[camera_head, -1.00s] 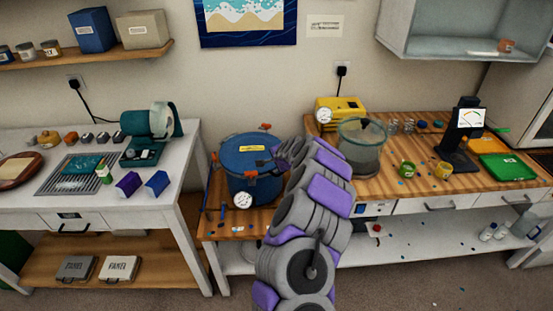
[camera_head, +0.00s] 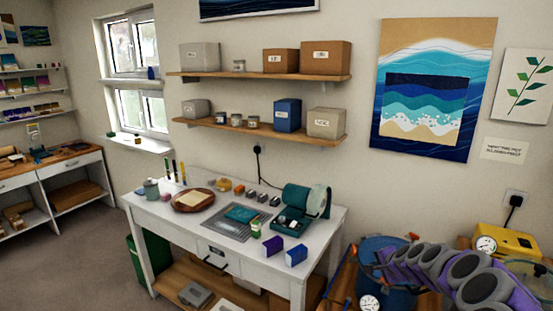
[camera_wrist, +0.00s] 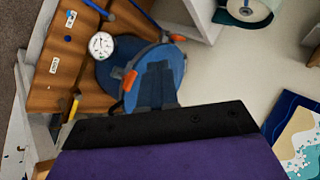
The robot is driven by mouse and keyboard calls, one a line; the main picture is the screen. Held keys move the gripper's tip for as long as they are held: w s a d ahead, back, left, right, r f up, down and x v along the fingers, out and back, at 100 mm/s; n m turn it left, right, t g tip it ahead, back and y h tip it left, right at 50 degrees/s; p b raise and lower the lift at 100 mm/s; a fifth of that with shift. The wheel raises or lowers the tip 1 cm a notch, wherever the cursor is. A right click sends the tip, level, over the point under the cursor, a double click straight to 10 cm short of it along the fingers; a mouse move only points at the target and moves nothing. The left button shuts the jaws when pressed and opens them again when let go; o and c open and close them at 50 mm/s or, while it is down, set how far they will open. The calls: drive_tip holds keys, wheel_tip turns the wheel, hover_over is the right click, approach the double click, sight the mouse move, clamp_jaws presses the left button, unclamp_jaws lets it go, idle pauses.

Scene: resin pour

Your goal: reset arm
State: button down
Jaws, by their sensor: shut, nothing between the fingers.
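My arm enters the head view from the lower right, over the wooden bench. My gripper (camera_wrist: 160,72) shows in the wrist view with its dark fingers together and nothing held. Behind the fingers is a blue pressure pot (camera_head: 372,248) with orange clamps and a round white gauge. The pot also shows in the wrist view (camera_wrist: 115,73), partly hidden by my gripper. I cannot tell the distance between fingers and pot. In the head view my gripper is small and hard to make out against the pot.
A yellow pump (camera_head: 510,240) with a gauge stands right of the pot. A white workbench (camera_head: 185,222) to the left holds a tape dispenser, small boxes and a round tray. Shelves (camera_head: 258,76) with boxes hang above. Open grey floor (camera_head: 90,255) lies at the left.

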drive_tip(key=s+a+r+n+g+y, duration=0.1)
drive_tip(key=s+a+r+n+y, duration=0.2)
drive_tip(key=a, duration=0.5)
drive_tip(key=s+a+r+n+g, duration=0.1)
drive_tip(key=s+a+r+n, duration=0.15)
drive_tip(key=a+r, duration=0.4)
drive_tip(key=s+a+r+n+g, duration=0.2)
drive_tip(key=s+a+n, duration=0.2)
drive_tip(key=s+a, duration=0.6)
drive_tip(key=s+d+f+n+g+h, duration=0.1)
drive_tip(key=s+d+n+g+h, duration=0.1)
drive_tip(key=s, duration=1.6)
drive_tip(key=s+d+f+n+g+h, duration=0.1)
drive_tip(key=s+g, duration=0.4)
drive_tip(key=s, duration=1.4)
drive_tip(key=shift+d+f+n+h, duration=0.15)
drive_tip(key=shift+d+n+h, duration=0.35)
drive_tip(key=shift+n+h, duration=0.3)
drive_tip(key=shift+d, duration=0.1)
